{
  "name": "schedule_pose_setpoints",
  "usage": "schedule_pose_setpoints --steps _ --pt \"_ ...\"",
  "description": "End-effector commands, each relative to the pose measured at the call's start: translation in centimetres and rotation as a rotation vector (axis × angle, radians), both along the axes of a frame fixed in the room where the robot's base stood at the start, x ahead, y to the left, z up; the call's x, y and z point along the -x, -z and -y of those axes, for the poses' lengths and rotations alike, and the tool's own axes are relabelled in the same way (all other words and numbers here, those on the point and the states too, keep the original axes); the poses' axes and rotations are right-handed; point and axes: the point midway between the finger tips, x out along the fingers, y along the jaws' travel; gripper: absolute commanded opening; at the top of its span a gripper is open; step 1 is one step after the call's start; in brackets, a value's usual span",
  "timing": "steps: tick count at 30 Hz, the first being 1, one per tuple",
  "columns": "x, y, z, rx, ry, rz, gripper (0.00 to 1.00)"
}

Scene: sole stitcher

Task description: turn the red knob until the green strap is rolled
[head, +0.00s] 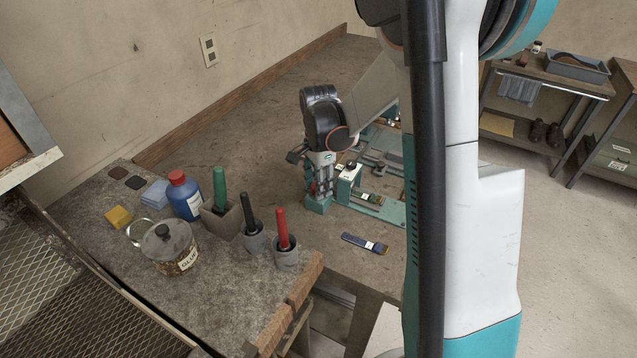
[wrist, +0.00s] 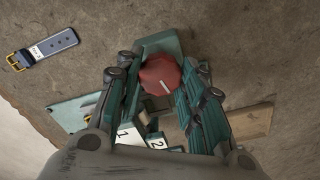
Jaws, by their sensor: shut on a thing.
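The red knob (wrist: 160,76) has a white pointer line and sits on a teal block in the wrist view. My gripper (wrist: 158,80) has its dark green fingers on both sides of the knob, shut on it. In the head view my gripper (head: 319,184) points down over the left end of the teal fixture (head: 382,211), and hides most of the knob. A dark green strap (head: 370,198) with a pale label lies flat along the fixture, just right of the gripper. In the wrist view I cannot make out this strap.
A blue strap (head: 364,243) with a brass buckle lies on the bench in front of the fixture; it also shows in the wrist view (wrist: 45,48). Number plates 1 and 2 (wrist: 128,135) are near the fingers. A glue pot (head: 171,248), blue bottle (head: 185,196) and tool holders stand left.

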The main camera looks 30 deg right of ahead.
Motion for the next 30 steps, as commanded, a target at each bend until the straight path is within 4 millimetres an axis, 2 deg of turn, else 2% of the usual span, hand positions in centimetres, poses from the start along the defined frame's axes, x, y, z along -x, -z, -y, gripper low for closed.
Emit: schedule_pose_setpoints --steps 21,30 --pt "-0.01 0.01 -0.01 0.000 0.678 0.000 0.12" --pt "-0.01 0.01 -0.01 0.000 0.917 0.000 0.12"
